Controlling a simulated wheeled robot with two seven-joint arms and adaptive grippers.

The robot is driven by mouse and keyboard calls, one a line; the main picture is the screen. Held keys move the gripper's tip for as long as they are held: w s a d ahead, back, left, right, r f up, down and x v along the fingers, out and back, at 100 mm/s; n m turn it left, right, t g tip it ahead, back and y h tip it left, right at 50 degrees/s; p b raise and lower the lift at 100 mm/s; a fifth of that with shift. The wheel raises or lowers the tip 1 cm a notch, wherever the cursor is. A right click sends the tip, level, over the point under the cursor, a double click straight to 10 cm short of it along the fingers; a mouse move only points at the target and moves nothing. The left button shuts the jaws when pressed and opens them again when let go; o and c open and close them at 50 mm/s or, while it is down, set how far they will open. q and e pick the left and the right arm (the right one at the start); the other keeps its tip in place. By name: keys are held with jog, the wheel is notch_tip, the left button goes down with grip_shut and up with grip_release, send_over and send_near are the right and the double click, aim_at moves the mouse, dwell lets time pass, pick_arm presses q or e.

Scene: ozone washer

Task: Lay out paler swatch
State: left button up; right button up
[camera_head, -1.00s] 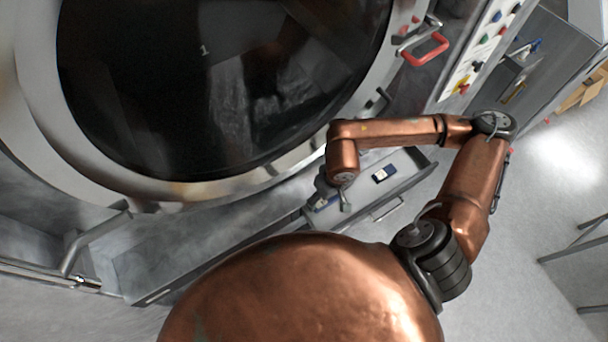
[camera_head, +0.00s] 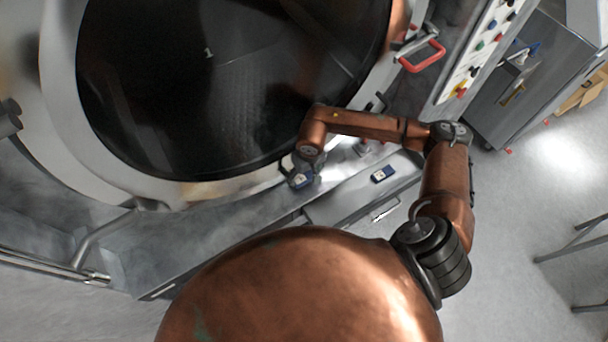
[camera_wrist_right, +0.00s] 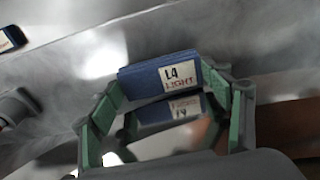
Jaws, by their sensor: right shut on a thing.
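My right gripper (camera_head: 302,172) is shut on a blue swatch (camera_head: 302,181) with a white label, in front of the lower rim of the round door. In the right wrist view the held swatch (camera_wrist_right: 160,78) reads "L9 LIGHT" and sits between the green finger pads. An upside-down, mirrored image of its label shows just below it. A second blue swatch (camera_head: 383,174) with a white label lies on the grey drawer (camera_head: 345,203), right of the gripper. It also shows at the left edge of the right wrist view (camera_wrist_right: 10,38). My left gripper is out of view.
The large round dark door glass (camera_head: 230,80) of the washer fills the upper left. A red handle (camera_head: 423,57) and a button panel (camera_head: 480,50) stand to its right. A grey cabinet (camera_head: 520,85) stands further right. The floor (camera_head: 540,200) on the right is mostly clear.

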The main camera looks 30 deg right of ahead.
aim_at(306, 178)
jog(key=shift+w+a+f+p, duration=0.1)
jog(key=shift+w+f+p, duration=0.1)
jog(key=shift+f, duration=0.3)
jog(key=shift+w+f+p, duration=0.1)
jog(key=shift+f+p, duration=0.1)
jog(key=shift+f, duration=0.25)
jog(key=shift+w+f, duration=0.1)
jog(key=shift+f, duration=0.2)
jog(key=o, duration=0.7)
jog(key=shift+b, duration=0.3)
jog(key=shift+c, duration=0.2)
jog(key=o, duration=0.5)
jog(key=shift+r, duration=0.4)
jog(key=r, duration=0.3)
jog(key=s+r+b, duration=0.1)
jog(key=r, duration=0.7)
jog(key=shift+s+r, duration=0.2)
jog(key=shift+s, duration=0.05)
